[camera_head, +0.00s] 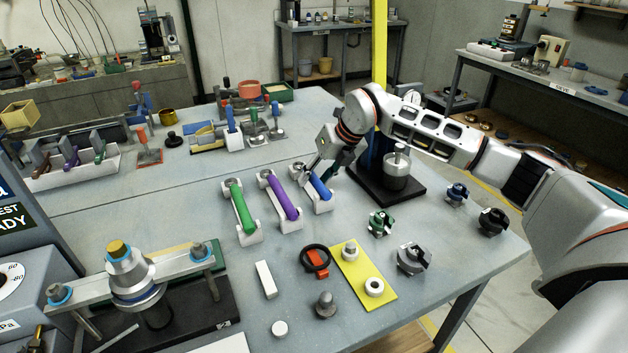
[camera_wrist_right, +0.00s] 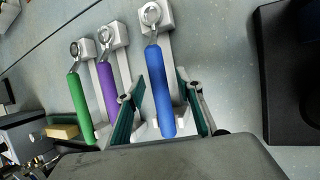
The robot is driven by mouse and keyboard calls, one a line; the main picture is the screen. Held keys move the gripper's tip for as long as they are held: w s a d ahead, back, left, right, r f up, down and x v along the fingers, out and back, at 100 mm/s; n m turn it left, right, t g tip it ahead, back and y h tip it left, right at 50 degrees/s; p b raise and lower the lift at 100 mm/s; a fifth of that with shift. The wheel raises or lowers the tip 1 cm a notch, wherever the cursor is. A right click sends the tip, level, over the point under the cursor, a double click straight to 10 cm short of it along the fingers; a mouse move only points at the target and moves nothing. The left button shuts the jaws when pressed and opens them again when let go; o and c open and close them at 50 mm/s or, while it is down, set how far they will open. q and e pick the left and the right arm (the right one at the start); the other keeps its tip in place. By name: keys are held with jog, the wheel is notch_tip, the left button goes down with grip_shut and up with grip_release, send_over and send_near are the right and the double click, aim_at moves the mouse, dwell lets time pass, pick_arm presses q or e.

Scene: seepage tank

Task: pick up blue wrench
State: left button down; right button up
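The blue wrench (camera_head: 320,187) lies on a pale grey holder at the right end of a row of three wrenches. In the right wrist view the blue wrench (camera_wrist_right: 159,88) has a long blue handle and a silver ring end at the top. My right gripper (camera_head: 312,176) is over it in the head view. In the right wrist view the right gripper (camera_wrist_right: 162,78) is open, with one finger on each side of the blue handle and a visible gap at each side. My left gripper is in neither view.
The purple wrench (camera_head: 281,196) and green wrench (camera_head: 241,207) lie on similar holders to the left. A black base with a metal cylinder (camera_head: 396,172) stands to the right. Green, blue and black clamp-like parts and a yellow plate (camera_head: 360,278) are nearer the front.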

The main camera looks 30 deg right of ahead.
aim_at(315, 176)
jog(key=shift+f, duration=0.1)
jog(key=shift+c, duration=0.4)
grip_shut()
jog(key=shift+r, duration=0.2)
notch_tip(315, 176, up, 20)
jog(key=p, duration=0.1)
jog(key=shift+r, duration=0.1)
